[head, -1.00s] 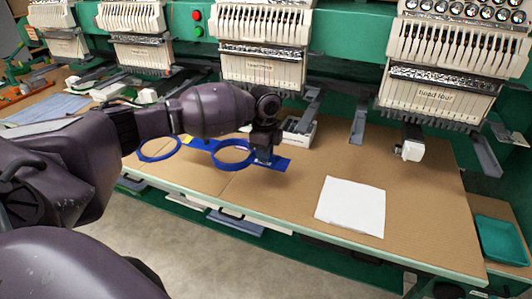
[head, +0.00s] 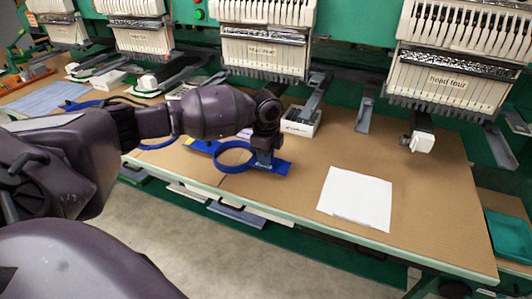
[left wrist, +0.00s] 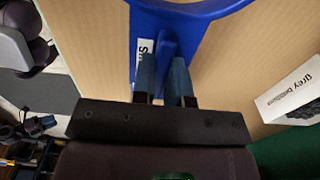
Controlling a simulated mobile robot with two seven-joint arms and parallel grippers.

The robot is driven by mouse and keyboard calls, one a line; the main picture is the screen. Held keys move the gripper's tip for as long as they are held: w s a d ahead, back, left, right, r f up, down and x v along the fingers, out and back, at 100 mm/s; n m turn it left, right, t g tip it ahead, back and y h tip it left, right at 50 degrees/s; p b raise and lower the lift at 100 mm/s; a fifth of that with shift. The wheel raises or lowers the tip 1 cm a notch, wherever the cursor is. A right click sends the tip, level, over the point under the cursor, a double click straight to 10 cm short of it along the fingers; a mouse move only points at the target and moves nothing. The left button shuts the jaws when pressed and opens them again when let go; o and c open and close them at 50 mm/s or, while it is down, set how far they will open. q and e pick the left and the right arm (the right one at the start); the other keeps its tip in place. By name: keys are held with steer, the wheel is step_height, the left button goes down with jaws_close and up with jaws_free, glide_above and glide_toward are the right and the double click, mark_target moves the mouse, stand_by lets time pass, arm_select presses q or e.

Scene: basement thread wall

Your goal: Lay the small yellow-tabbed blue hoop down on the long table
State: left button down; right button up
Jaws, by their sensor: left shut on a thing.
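A blue hoop (head: 235,167) with flat blue tabs on both sides is held by my left gripper (head: 264,159) over the long table (head: 290,195). A yellow patch (head: 188,141) shows at the left end of the blue strip. In the left wrist view the two fingers (left wrist: 166,82) are closed on a raised blue grip on the hoop's tab (left wrist: 185,22), beside a white label. The hoop lies about flat and low; I cannot tell whether it touches the table. My right gripper is not in view.
Another blue hoop (head: 158,146) lies to the left, partly behind my arm. A white cloth (head: 355,198) lies right of the gripper. A small white box (head: 300,122) stands behind it. Embroidery heads (head: 262,50) overhang the back. Brown tabletop between hoop and cloth is clear.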

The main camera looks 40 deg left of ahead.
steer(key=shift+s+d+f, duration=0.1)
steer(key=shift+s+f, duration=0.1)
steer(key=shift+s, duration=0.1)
arm_select(q)
steer(key=shift+f, duration=0.15)
steer(key=c, duration=1.1)
jaws_free()
steer(key=shift+o, duration=0.2)
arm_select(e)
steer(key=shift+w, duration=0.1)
arm_select(q)
step_height(320, 180, up, 10)
steer(key=shift+f+p, duration=0.2)
steer(key=shift+p, duration=0.7)
steer(key=shift+r, duration=0.6)
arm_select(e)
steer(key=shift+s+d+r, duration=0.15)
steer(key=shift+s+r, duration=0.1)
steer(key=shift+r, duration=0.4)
arm_select(q)
steer(key=shift+s+f, duration=0.1)
